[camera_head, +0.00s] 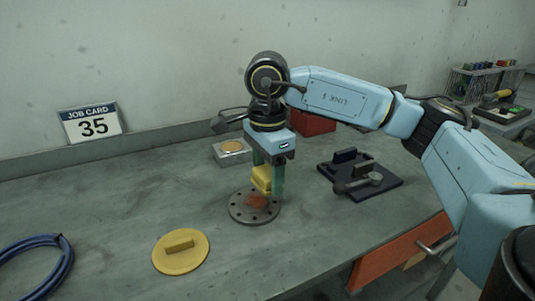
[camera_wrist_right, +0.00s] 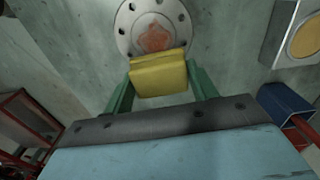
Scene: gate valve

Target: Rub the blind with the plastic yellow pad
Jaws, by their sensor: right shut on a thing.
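My right gripper (camera_head: 268,176) points down with its green fingers shut on a small yellow pad (camera_head: 261,180). The blind, a round grey metal disc (camera_head: 238,210) with bolt holes around its rim, lies flat on the bench under the pad. A reddish-brown stain (camera_head: 257,200) marks its middle. In the right wrist view the yellow pad (camera_wrist_right: 158,76) sits between the fingers, and the stain (camera_wrist_right: 155,38) on the blind (camera_wrist_right: 126,20) shows just beyond it. I cannot tell whether the pad touches the blind. My left gripper is not in view.
A yellow disc with a raised bar (camera_head: 180,262) lies at front left, near a blue cable coil (camera_head: 62,262). A dark plate with fittings (camera_head: 385,188) lies to the right. Behind are a grey block with a round tan top (camera_head: 229,160) and a red box (camera_head: 315,124).

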